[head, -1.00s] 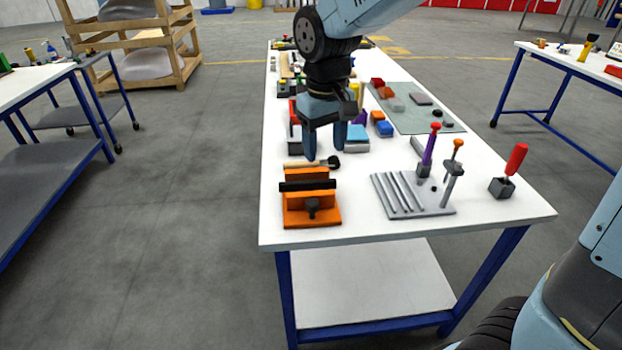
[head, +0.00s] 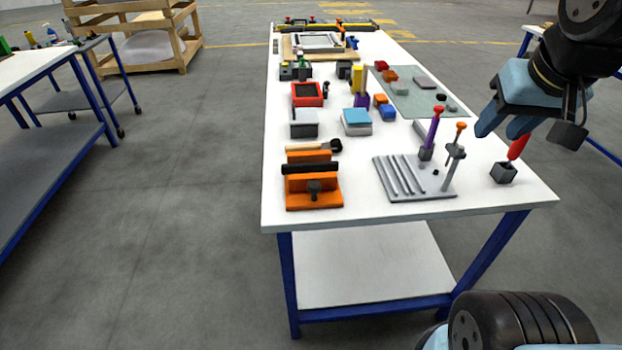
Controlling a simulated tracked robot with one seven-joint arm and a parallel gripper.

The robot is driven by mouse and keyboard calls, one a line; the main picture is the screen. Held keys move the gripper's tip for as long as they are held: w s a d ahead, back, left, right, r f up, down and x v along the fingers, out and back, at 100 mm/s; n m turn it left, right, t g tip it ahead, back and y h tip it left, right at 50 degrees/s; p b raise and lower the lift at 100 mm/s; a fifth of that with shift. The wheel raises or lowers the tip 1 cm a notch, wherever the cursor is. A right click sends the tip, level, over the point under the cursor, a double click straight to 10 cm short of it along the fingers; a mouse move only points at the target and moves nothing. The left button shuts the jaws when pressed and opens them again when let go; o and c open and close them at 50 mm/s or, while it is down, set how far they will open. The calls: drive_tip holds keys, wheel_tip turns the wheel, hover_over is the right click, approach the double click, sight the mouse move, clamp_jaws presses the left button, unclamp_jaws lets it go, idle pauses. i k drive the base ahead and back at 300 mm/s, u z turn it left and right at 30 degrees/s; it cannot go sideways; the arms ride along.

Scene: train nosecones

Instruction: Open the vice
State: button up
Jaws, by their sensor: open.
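The orange vice (head: 313,200) stands on the near left corner of the white table. A dark screw knob (head: 314,187) faces the front edge. A black bar (head: 312,168) lies across it between the front and rear orange parts; I cannot tell whether it is clamped or how wide the jaws stand. My gripper (head: 502,130) is open and empty at the right of the view, far from the vice. In the picture it is just above the red-handled tool.
A hammer-like tool (head: 318,146) lies just behind the vice. A grooved grey plate (head: 408,184) with upright tools stands to its right. The red-handled tool (head: 518,147) stands in a grey block at the right edge. Bare tabletop (head: 356,185) separates vice and plate.

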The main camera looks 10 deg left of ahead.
sight(314, 188)
drive_tip(key=z, duration=1.2)
drive_tip(key=i, duration=0.1)
drive_tip(key=u, duration=2.75)
drive_tip(key=k, duration=0.95)
drive_tip(key=z, duration=1.05)
drive_tip(key=i, duration=1)
drive_tip(key=u, duration=0.05)
